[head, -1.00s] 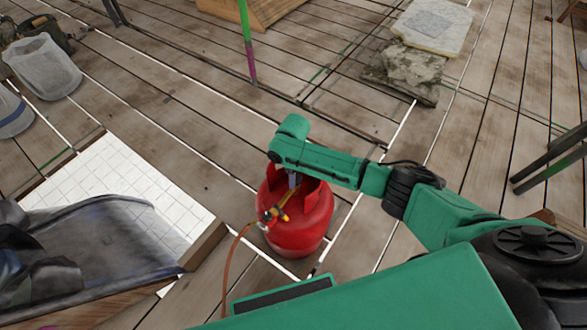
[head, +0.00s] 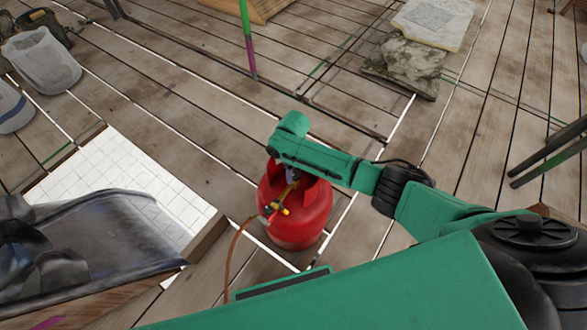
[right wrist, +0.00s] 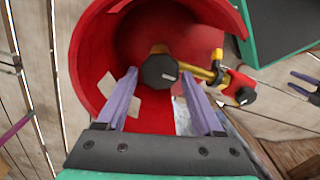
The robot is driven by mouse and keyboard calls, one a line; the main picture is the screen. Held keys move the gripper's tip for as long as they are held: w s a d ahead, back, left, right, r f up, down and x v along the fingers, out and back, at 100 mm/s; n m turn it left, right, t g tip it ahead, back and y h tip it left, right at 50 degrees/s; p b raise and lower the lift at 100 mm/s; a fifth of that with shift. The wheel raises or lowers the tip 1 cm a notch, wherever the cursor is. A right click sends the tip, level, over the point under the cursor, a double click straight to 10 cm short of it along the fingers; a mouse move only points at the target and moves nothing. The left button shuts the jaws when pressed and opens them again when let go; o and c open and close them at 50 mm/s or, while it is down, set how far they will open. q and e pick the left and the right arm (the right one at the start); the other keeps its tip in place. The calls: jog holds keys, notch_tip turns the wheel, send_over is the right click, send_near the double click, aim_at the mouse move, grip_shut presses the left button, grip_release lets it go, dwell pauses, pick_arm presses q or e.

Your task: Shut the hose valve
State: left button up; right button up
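A red gas cylinder (head: 298,215) stands upright on the planks, with a raised red collar around its top. In the right wrist view, a yellow valve fitting (right wrist: 197,70) crosses the collar opening. It has a dark faceted knob (right wrist: 159,72) at its inner end and a red-and-black part (right wrist: 240,87) at its outer end. An orange hose (head: 230,258) runs down from the fitting. My right gripper (right wrist: 159,76) is open inside the collar, its fingertips on either side of the dark knob. I cannot tell whether they touch it.
A white tiled panel (head: 130,180) and a dark sheet-covered tray (head: 95,245) lie left of the cylinder. Stone slabs (head: 405,68) lie at the back right.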

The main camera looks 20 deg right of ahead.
jog(key=shift+o, duration=0.5)
jog(key=shift+r, duration=0.1)
jog(key=shift+r, duration=0.25)
notch_tip(320, 180, up, 14)
jog(key=p, duration=0.3)
jog(key=shift+f, duration=0.1)
